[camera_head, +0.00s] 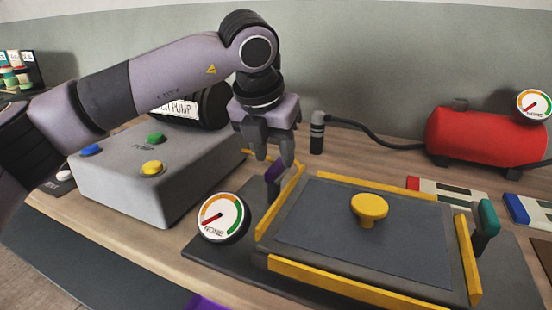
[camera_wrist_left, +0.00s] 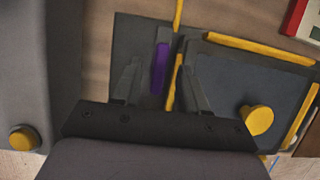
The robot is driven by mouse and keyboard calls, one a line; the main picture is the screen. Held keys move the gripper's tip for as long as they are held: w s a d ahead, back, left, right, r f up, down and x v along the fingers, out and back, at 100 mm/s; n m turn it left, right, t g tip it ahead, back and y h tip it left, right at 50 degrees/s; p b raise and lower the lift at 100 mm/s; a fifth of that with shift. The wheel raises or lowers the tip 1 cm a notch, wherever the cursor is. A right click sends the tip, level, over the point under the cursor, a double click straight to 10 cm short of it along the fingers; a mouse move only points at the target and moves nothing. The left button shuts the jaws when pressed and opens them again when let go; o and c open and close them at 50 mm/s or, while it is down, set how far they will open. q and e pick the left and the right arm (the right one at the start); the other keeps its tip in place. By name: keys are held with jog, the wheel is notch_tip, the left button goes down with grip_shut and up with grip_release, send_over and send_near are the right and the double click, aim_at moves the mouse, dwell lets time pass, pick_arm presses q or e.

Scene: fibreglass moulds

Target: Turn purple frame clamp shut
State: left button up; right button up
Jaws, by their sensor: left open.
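The purple frame clamp (camera_head: 273,172) stands at the left side of the yellow-edged mould frame. Its lower part shows and its top is partly hidden by my left gripper. In the left wrist view the purple clamp handle (camera_wrist_left: 160,68) lies between the two fingers. My left gripper (camera_head: 275,157) is open and points down over the clamp. In the wrist view its fingers (camera_wrist_left: 159,85) are spread on either side of the handle, with gaps showing. I cannot tell whether either finger touches it. My right gripper is not in view.
A teal clamp (camera_head: 487,222) stands at the frame's right side. A yellow knob (camera_head: 369,206) sits on the dark panel (camera_head: 330,235). A gauge (camera_head: 221,217) stands left of the frame, near a grey pump box (camera_head: 135,190). A red tank (camera_head: 475,138) is behind.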

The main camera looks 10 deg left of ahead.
pick_arm(q)
jog(key=shift+x, duration=1.1)
grip_shut()
